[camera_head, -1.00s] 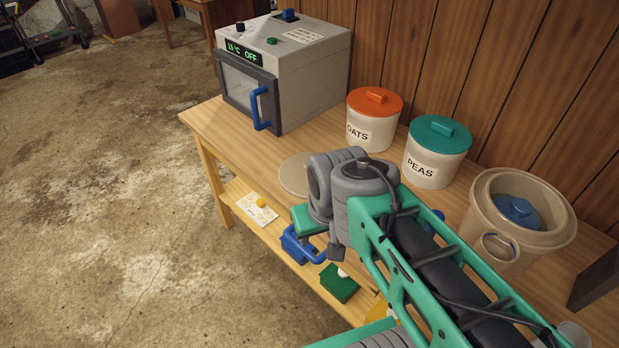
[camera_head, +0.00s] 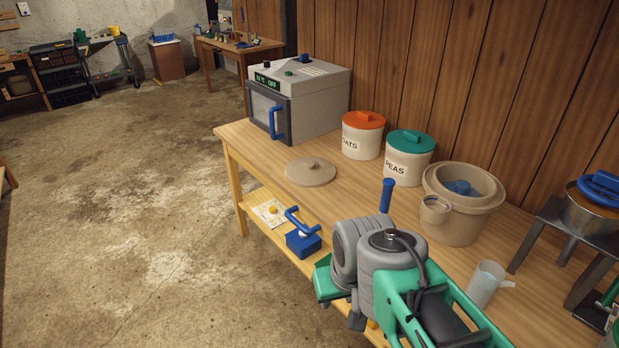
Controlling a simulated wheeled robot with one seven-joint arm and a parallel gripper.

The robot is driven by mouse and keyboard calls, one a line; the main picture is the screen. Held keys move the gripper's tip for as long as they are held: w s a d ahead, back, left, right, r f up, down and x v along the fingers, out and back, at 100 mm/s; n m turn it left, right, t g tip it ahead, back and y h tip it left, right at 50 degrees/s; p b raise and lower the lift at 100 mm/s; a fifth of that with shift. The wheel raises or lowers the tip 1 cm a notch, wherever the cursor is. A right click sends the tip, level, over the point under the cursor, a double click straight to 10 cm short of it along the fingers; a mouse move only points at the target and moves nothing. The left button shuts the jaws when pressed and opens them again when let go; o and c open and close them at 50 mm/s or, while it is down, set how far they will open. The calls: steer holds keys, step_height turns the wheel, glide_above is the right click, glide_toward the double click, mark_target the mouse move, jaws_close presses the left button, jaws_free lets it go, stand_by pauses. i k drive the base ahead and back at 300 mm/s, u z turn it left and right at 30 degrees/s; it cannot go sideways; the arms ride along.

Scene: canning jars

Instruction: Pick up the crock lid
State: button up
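My grey and green arm rises at the lower right, in front of the bench and apart from the lid. My gripper's fingers do not show.
The oven (camera_head: 318,100) stands behind the lid. The OATS jar (camera_head: 362,142) and PEAS jar (camera_head: 408,165) stand along the wall. A blue upright handle (camera_head: 387,195), measuring cup (camera_head: 487,283) and metal stand (camera_head: 560,225) are to the right. A blue box (camera_head: 303,243) is below the bench top.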

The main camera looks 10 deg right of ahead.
mark_target(306, 172)
steer(key=u, duration=0.7)
steer(key=i, duration=1.05)
steer(key=u, duration=0.55)
steer(key=i, duration=1.05)
steer(key=z, duration=0.75)
steer(key=i, duration=0.75)
steer(key=z, duration=1.25)
steer(key=i, duration=0.3)
steer(key=z, duration=0.25)
